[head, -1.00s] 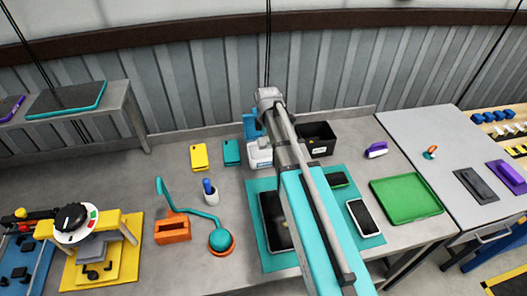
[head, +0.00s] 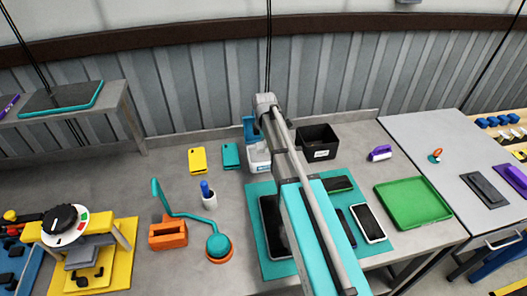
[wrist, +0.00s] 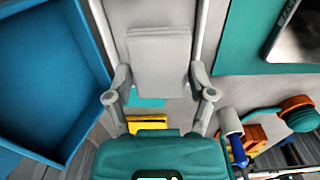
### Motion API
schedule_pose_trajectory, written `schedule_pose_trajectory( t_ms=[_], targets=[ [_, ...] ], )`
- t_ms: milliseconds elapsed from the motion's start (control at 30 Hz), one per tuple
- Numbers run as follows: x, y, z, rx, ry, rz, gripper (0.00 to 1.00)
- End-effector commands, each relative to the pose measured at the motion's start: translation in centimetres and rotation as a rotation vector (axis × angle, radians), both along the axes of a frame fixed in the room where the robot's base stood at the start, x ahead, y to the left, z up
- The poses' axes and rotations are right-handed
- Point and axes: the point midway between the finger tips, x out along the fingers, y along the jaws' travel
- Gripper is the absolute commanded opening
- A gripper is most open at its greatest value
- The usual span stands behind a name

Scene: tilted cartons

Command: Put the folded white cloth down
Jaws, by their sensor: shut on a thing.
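The folded white cloth (wrist: 158,60) shows in the wrist view as a pale, layered, nearly square pad. My gripper (wrist: 158,78) is shut on it, with one finger at each side edge. Below the cloth in that picture lie a teal item (wrist: 147,99) and a yellow item (wrist: 147,123). I cannot tell whether the cloth touches a surface.
A blue bin (wrist: 88,52) is left of the cloth in the wrist view. A teal mat (head: 274,268) holds phones. Bare bench shows left of the yellow case (head: 197,160).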

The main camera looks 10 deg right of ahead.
Motion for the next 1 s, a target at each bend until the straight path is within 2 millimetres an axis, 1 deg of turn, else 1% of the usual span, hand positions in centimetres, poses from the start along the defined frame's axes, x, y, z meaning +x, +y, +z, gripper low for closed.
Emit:
schedule_pose_trajectory(
  t_ms=[167, 300, 600, 733, 1000],
  targets=[
    [0.4, 0.0, -0.5, 0.0, 0.0, 0.0, 0.32],
    [1.0, 0.0, -1.6, 0.0, 0.0, -0.001, 0.32],
    [0.8, -0.1, -3.8, -0.001, 0.001, -0.001, 0.32],
    [0.8, -0.1, -4.1, -0.001, 0.001, -0.001, 0.32],
    [0.8, -0.1, -4.0, -0.001, 0.001, -0.001, 0.32]
  ],
)
